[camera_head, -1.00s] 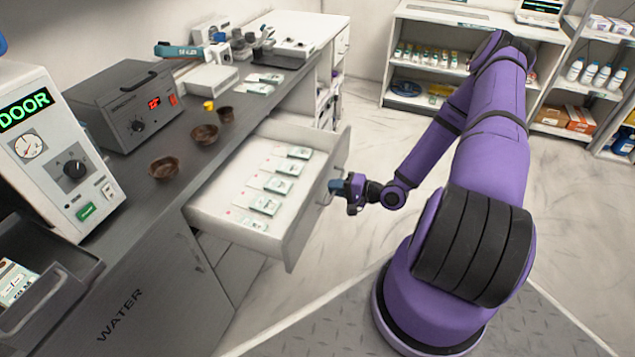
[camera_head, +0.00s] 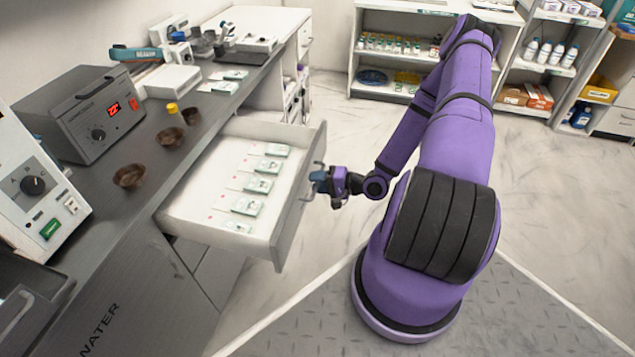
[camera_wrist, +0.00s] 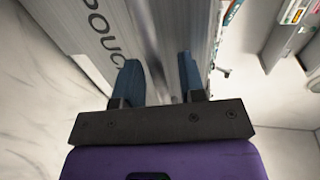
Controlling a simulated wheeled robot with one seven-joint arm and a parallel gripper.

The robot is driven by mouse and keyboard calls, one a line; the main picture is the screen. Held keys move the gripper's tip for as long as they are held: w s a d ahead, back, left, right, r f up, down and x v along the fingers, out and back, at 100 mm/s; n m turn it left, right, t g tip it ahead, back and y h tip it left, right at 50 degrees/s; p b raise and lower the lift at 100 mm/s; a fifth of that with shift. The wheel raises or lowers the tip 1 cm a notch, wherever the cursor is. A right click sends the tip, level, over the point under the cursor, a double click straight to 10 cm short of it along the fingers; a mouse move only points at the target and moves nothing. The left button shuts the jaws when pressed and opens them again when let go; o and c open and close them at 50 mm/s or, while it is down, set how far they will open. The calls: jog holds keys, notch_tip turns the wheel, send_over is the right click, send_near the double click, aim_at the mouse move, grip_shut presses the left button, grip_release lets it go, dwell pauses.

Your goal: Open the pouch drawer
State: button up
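The pouch drawer (camera_head: 278,238) is pulled well out from the dark counter. Several white and green pouches (camera_head: 258,185) lie in a row inside it. Its front panel, with the partly visible letters "POUC", also shows in the wrist view (camera_wrist: 98,40). The drawer's handle (camera_head: 307,193) is on the outer face of the front. My gripper (camera_head: 319,178) is just outside the drawer front, at the handle. In the wrist view its two blue fingers (camera_wrist: 158,82) are spread apart, with the drawer front beyond them. Whether the fingers touch the handle is unclear.
Brown bowls (camera_head: 130,176), a yellow-topped item (camera_head: 172,108) and a grey device with a red display (camera_head: 82,112) stand on the counter (camera_head: 120,225). Shelves (camera_head: 400,90) line the back. Open floor (camera_head: 550,190) lies to the right.

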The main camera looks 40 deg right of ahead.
jog(key=v, duration=1)
jog(key=shift+s+d, duration=0.2)
jog(key=shift+s, duration=0.15)
